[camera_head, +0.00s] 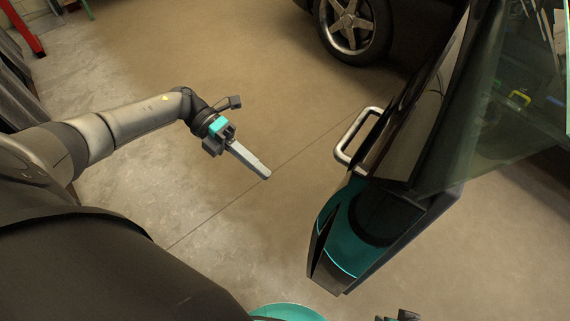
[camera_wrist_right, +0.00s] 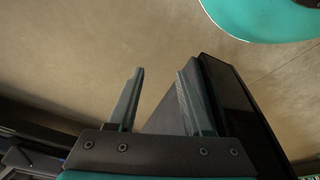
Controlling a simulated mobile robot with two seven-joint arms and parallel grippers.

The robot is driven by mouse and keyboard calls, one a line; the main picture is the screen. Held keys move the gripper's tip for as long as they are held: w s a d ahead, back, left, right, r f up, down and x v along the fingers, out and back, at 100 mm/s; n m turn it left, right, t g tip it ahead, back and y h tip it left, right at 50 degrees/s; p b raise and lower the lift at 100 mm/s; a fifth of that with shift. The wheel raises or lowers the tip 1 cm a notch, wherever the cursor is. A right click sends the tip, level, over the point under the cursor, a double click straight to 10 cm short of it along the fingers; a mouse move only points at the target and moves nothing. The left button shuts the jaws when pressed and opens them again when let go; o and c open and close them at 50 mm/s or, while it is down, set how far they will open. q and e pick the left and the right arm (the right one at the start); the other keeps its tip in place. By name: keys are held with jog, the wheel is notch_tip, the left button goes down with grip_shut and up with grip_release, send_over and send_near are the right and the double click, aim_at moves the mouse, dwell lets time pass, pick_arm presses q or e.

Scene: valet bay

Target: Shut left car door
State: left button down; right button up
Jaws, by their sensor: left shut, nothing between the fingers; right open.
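The car door (camera_head: 428,125) stands open on the right of the head view. It is dark, with a teal lower trim and a tinted window. Its silver handle (camera_head: 343,150) sticks out towards the left. My left gripper (camera_head: 266,173) is shut and empty, to the left of the handle with a clear gap. It touches nothing. My right gripper (camera_wrist_right: 163,75) is open in the right wrist view, with bare floor beyond and a dark panel close by its right finger. I cannot tell whether that panel is part of the door.
A car wheel (camera_head: 352,25) stands at the top of the head view, under dark bodywork. A red object (camera_head: 22,27) is at the top left corner. The concrete floor (camera_head: 255,80) between my left arm and the door is clear.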

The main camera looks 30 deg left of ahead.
pick_arm(q)
jog(key=r+x, duration=0.1)
jog(key=x, duration=1.1)
jog(key=shift+d+b, duration=0.45)
jog(key=shift+d, duration=0.2)
pick_arm(e)
jog(key=shift+w+a+r, duration=0.1)
jog(key=shift+w+r, duration=0.15)
jog(key=shift+r, duration=0.25)
jog(key=shift+w+a+r, duration=0.1)
jog(key=shift+w+r, duration=0.15)
jog(key=shift+r, duration=0.2)
pick_arm(q)
jog(key=shift+s, duration=0.1)
